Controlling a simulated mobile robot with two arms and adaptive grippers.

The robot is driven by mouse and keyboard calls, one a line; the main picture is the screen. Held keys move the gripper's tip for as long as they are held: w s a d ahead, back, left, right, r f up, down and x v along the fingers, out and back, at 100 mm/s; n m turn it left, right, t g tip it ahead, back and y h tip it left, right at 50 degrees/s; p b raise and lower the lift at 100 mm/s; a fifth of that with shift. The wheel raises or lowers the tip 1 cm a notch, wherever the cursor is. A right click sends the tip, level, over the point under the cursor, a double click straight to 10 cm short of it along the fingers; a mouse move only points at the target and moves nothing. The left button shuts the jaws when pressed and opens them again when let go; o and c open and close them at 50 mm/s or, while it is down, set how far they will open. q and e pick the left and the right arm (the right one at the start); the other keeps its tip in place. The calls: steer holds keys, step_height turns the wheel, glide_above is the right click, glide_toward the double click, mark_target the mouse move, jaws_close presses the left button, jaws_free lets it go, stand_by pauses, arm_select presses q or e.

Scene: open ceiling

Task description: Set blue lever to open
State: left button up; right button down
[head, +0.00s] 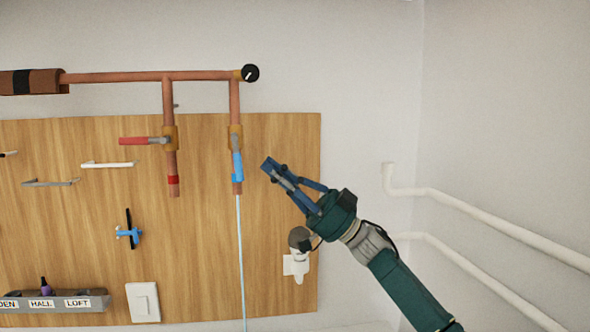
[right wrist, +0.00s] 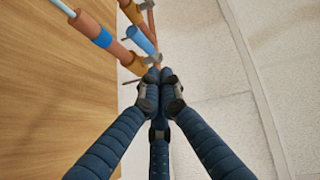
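The blue lever (head: 237,165) hangs downward along the right-hand copper pipe, below its brass valve body (head: 235,136). In the right wrist view the blue lever (right wrist: 143,40) is just beyond my fingertips, beside the pipe with a blue band (right wrist: 103,38). My right gripper (head: 267,165) is just right of the lever in the head view. Its fingertips (right wrist: 160,76) are together with nothing seen between them. Whether they touch the lever is unclear, but a gap shows in the head view. My left gripper is not in view.
A red lever (head: 134,141) points left on the neighbouring pipe. A thin pale-blue stream or line (head: 241,260) runs down from the right-hand pipe. A black knob (head: 250,73) ends the top pipe. White wall pipes (head: 470,200) run at right. A white switch (head: 143,302) is below.

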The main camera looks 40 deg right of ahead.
mark_target(239, 161)
steer(key=shift+w+a+f+p, duration=0.25)
steer(key=shift+w+a+p, duration=0.2)
steer(key=shift+w+a, duration=0.6)
steer(key=shift+s, duration=0.1)
steer(key=shift+a+f+b, duration=0.3)
steer(key=shift+f+b, duration=0.05)
steer(key=shift+b, duration=0.2)
steer(key=shift+w+a+f+m+t+y+b, duration=0.1)
steer(key=shift+w+a+m+t+y+b, duration=0.3)
steer(key=shift+t, duration=0.3)
steer(key=shift+d, duration=0.1)
